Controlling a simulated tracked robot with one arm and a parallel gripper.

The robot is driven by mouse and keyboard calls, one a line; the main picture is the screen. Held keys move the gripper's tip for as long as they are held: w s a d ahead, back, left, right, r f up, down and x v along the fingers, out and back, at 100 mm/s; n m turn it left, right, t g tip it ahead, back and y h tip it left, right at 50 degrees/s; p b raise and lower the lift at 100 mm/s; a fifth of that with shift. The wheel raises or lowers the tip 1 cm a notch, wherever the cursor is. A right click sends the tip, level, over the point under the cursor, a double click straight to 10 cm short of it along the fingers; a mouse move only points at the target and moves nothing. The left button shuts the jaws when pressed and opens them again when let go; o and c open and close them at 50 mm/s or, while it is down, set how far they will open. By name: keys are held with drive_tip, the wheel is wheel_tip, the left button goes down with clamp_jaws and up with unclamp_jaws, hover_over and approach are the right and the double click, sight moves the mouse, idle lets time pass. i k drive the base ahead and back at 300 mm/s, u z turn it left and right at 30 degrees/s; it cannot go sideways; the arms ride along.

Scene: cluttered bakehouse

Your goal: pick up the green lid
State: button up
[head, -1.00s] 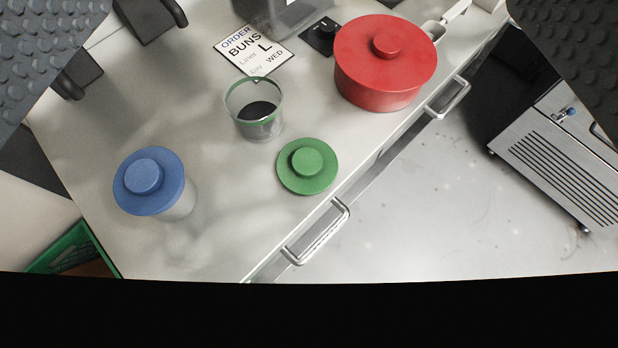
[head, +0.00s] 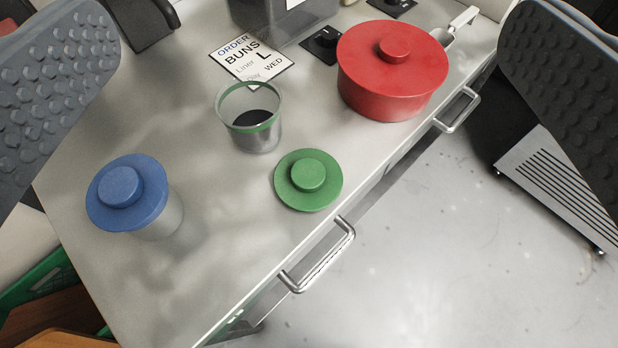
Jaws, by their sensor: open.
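The green lid (head: 309,180) is a flat round disc with a round knob on top. It lies on the light worktop (head: 190,270) near the front edge, just beside a clear container with a green rim (head: 249,118) that stands open with something dark in it. My gripper (head: 305,110) is open, with one dark studded finger at the left edge and the other at the right edge of the view. Nothing is between the fingers up close; the lid lies beyond and below them, apart from both.
A blue-lidded container (head: 128,194) stands left of the lid. A large red lidded pot (head: 391,70) stands behind it to the right. A printed order card (head: 251,62) lies further back. Drawer handles (head: 318,255) stick out below the front edge.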

sight(305, 180)
drive_tip(key=k, duration=1.3)
drive_tip(key=u, duration=0.3)
drive_tip(key=i, duration=1.2)
drive_tip(key=u, duration=0.55)
drive_tip(key=i, duration=0.4)
drive_tip(key=u, duration=0.1)
